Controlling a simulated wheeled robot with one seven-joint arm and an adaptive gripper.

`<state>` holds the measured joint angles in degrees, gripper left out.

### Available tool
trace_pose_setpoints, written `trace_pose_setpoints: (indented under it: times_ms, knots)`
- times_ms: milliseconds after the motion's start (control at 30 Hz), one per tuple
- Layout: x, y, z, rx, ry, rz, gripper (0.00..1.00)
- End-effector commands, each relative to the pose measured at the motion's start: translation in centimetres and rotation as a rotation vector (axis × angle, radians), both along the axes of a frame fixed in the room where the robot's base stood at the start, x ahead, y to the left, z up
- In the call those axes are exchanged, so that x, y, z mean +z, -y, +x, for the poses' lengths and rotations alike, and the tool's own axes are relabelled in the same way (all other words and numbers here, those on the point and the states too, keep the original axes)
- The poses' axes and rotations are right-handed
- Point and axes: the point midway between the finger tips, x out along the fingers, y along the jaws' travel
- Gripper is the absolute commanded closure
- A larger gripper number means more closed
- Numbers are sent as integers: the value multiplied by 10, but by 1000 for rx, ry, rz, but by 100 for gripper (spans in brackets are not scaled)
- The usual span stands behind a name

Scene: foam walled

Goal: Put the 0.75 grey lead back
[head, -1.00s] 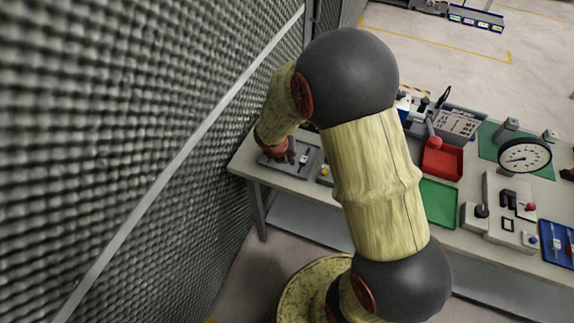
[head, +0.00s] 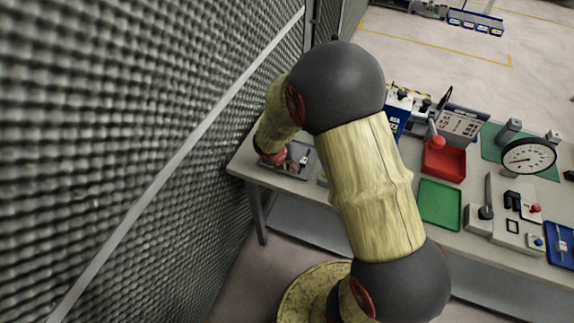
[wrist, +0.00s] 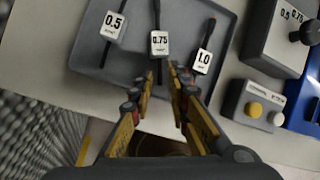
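The grey tray (wrist: 90,55) lies on the bench and holds three dark leads with white tags. The 0.75 lead's tag (wrist: 160,43) is in the middle, just beyond my fingertips. The 0.5 lead's tag (wrist: 114,26) is to its left and the 1.0 lead's tag (wrist: 203,61) to its right. My gripper (wrist: 162,76) points into the tray with its fingers parted, on either side of the 0.75 lead's near end. I see a gap between the fingers; contact with the lead is unclear. In the head view my arm partly hides the tray (head: 312,168).
Right of the tray are a grey box (wrist: 277,40), a button box (wrist: 253,107) and a blue tray edge (wrist: 302,118). Farther along the bench are a red bin (head: 446,161), a green tray (head: 440,203) and a dial gauge (head: 529,156). A mesh wall (head: 130,150) stands close on the left.

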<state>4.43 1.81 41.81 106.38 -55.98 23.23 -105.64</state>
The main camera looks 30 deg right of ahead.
Motion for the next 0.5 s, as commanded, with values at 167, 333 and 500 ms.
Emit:
trace_pose_setpoints:
  times_ms: [167,333,500]
  knots:
    - [0,0,0,0,0,0,77]
    - [1,0,0,0,0,0,77]
    - [15,-4,-3,0,0,0,77]
